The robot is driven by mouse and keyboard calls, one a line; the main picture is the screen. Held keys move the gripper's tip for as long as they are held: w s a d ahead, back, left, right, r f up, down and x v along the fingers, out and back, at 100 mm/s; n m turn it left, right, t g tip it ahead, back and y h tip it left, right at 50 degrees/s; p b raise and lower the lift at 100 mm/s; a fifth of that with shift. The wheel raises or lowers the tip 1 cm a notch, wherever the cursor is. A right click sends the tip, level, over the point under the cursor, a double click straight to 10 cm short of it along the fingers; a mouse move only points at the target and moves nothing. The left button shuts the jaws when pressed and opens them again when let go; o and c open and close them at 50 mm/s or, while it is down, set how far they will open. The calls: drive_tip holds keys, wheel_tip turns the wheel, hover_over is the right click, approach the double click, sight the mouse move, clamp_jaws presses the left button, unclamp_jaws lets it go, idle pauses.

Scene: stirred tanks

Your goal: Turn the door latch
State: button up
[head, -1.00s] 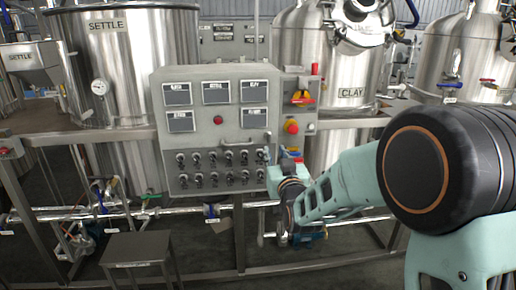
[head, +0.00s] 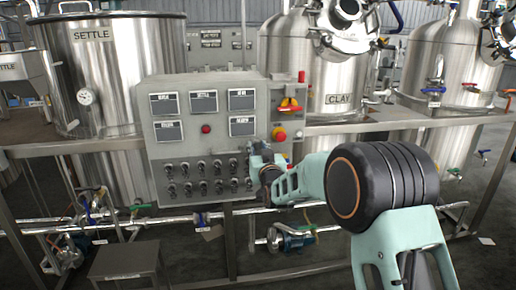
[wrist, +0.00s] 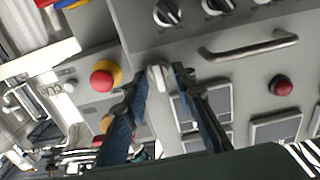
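The pale grey door latch (wrist: 157,88) is a small upright bar on the edge of the grey control panel, seen in the wrist view. My gripper (wrist: 160,77) has its two dark blue fingers on either side of this latch, with the fingertips apart. The latch looks closer to the left finger; I cannot tell whether it touches. In the head view my gripper (head: 256,151) is at the lower right edge of the control panel (head: 222,130) and hides the latch there.
A bar handle (wrist: 248,48), black knobs (wrist: 167,12) and a red button (wrist: 281,86) stick out from the panel in the wrist view. A red-and-yellow emergency stop (wrist: 105,76) is beside the latch. A steel step (head: 124,261) stands on the floor in front.

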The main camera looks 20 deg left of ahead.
clamp_jaws()
drive_tip(key=shift+f+m+b, duration=0.1)
drive_tip(key=shift+m+b, duration=0.2)
drive_tip(key=shift+b, duration=0.45)
drive_tip(key=m+b, duration=1.7)
drive_tip(key=shift+w+d+b, duration=0.1)
drive_tip(key=shift+d+b, duration=0.05)
drive_tip(key=shift+b, duration=0.25)
drive_tip(key=shift+m, duration=0.3)
